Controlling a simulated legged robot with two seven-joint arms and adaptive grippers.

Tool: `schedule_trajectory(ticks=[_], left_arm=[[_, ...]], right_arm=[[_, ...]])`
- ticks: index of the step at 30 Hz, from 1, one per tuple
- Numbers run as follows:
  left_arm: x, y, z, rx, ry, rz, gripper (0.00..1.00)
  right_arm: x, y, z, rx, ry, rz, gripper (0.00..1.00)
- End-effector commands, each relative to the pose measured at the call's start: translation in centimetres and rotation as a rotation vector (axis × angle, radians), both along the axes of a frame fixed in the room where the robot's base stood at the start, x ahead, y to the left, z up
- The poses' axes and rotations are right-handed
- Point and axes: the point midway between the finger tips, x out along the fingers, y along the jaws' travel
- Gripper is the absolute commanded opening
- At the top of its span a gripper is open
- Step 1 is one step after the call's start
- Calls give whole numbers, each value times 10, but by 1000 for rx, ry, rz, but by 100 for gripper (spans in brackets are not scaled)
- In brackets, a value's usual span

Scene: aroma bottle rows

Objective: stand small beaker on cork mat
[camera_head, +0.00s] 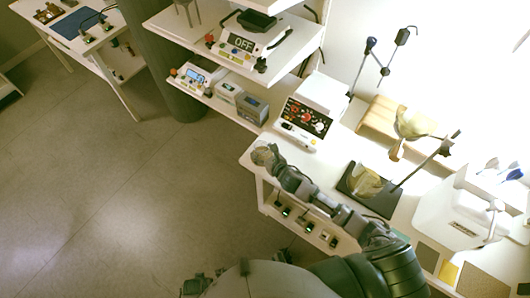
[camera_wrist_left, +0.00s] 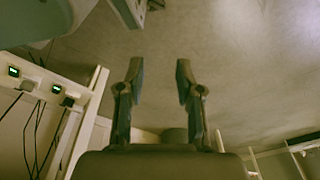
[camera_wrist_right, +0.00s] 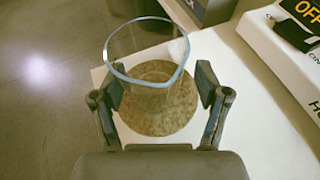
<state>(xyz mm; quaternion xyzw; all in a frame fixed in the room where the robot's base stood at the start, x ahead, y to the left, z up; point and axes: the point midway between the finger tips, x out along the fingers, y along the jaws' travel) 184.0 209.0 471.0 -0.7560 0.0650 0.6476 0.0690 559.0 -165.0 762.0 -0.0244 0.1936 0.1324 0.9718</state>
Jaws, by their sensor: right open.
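The small beaker (camera_wrist_right: 147,55) is clear glass with a pale blue rim. In the right wrist view it is upright over the round, speckled brown cork mat (camera_wrist_right: 160,122) and appears to stand on it. The mat lies at the corner of the white bench and also shows in the head view (camera_head: 264,155). My right gripper (camera_wrist_right: 155,88) is open, with one finger on each side of the beaker. Exact contact between fingers and glass is hard to tell. My left gripper (camera_wrist_left: 158,68) is open and empty above the floor, away from the bench.
A white device with red knobs (camera_head: 305,118) stands behind the mat on the bench. A dark stand base (camera_head: 381,203) is farther right. A shelf with meters (camera_head: 236,43) rises at the back. Open floor (camera_head: 110,180) lies left of the bench.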

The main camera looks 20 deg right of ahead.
Motion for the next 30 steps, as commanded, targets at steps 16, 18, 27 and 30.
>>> schedule_trajectory(ticks=[16, 18, 27, 30], left_arm=[[-28, 4, -29, 4, 17, -5, 35], [-30, 5, -31, 3, 18, -6, 35], [-34, 8, -37, 2, 20, -8, 35], [-34, 7, -36, 4, 20, -8, 35]], right_arm=[[-82, -27, 38, 3, 0, 2, 74], [-92, -29, 41, 3, 2, 1, 74], [-107, -30, 48, 1, 0, 0, 74], [-106, -30, 48, 1, -1, 0, 74]])
